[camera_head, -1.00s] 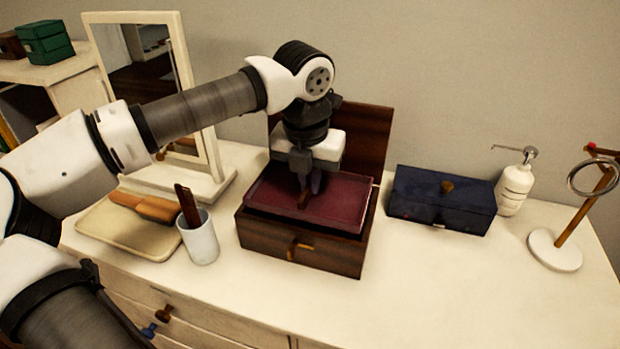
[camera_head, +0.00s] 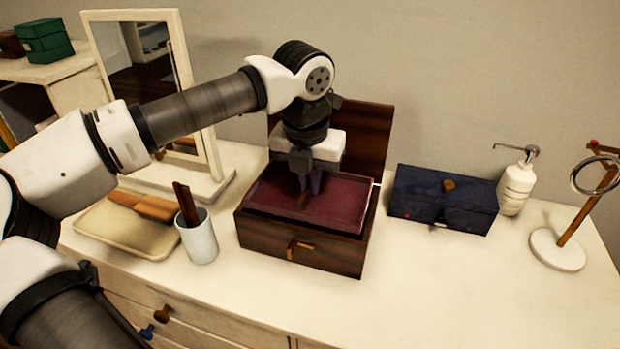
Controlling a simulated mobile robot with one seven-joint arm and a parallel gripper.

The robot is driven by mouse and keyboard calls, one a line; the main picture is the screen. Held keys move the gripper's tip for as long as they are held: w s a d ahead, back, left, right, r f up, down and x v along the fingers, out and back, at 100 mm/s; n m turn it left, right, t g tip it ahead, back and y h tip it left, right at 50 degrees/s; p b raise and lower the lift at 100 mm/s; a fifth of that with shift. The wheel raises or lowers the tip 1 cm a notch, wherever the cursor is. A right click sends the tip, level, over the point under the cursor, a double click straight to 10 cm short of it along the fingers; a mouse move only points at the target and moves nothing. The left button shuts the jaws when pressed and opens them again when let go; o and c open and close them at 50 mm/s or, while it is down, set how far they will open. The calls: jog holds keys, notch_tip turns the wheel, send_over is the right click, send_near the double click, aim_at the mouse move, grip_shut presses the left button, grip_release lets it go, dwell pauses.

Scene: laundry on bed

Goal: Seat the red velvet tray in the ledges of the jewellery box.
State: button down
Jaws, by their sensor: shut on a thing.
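The red velvet tray (camera_head: 335,209) is at the mouth of the brown wooden jewellery box (camera_head: 325,253), whose lid (camera_head: 362,140) stands open behind it. The tray looks roughly level, its right side close to the box rim. I cannot tell whether it rests on the ledges, which are hidden beneath it. My gripper (camera_head: 306,196) points down over the tray's middle and is shut on a small brown tab of the tray. The fingers hide part of the tab.
A dark blue box (camera_head: 442,200) stands to the right, with a soap dispenser (camera_head: 516,183) and a ring stand (camera_head: 558,249) beyond. A white cup (camera_head: 198,238), a cream tray (camera_head: 124,228) and a mirror (camera_head: 150,95) stand left. The dresser top at front right is clear.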

jog(key=shift+f+b, duration=0.85)
jog(key=shift+f, duration=0.15)
jog(key=shift+r, duration=0.25)
jog(key=shift+r+p, duration=0.55)
jog(key=shift+r, duration=0.15)
jog(key=shift+b, duration=0.65)
dwell(1.1)
jog(key=shift+f+b, duration=0.8)
jog(key=shift+f, duration=0.15)
jog(key=c, duration=1.5)
grip_release()
